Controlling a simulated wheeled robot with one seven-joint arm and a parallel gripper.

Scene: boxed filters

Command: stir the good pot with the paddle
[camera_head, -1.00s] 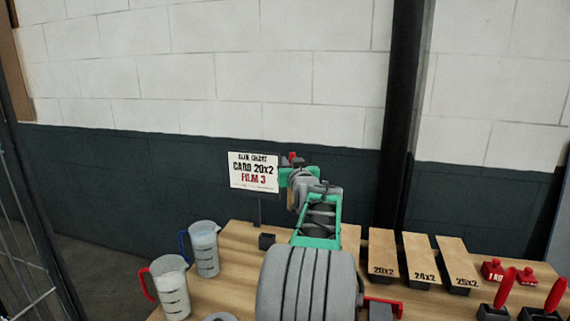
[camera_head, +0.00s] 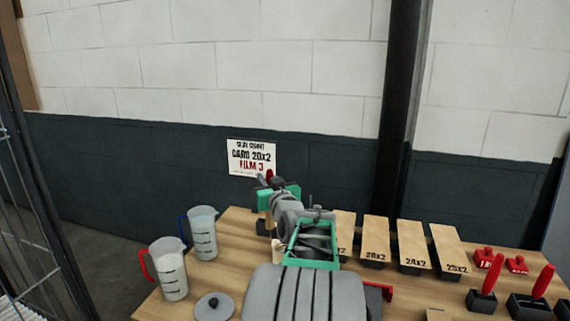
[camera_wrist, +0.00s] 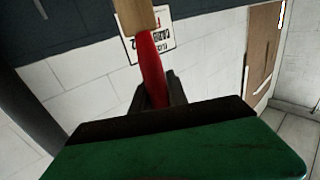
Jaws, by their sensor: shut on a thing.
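My gripper (camera_head: 268,186) is raised over the back of the table, partly hidden by my arm. In the wrist view the gripper (camera_wrist: 155,92) is shut on the red handle of the paddle (camera_wrist: 150,62), whose wooden part (camera_wrist: 135,18) runs out past the top edge. In the head view a bit of red (camera_head: 269,174) shows at the gripper. Two clear measuring jugs stand at the left: a red-handled one (camera_head: 171,275) and a blue-handled one (camera_head: 203,240). I cannot tell which is the good pot. The paddle is clear of both.
A sign (camera_head: 251,157) reads "CARD 20x2, FILM 3". A grey lid (camera_head: 213,307) lies at the table's front left. Labelled wooden boards (camera_head: 411,240), red weights (camera_head: 484,257) and red-handled tools (camera_head: 484,288) fill the right side. A dark post (camera_head: 400,110) stands behind.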

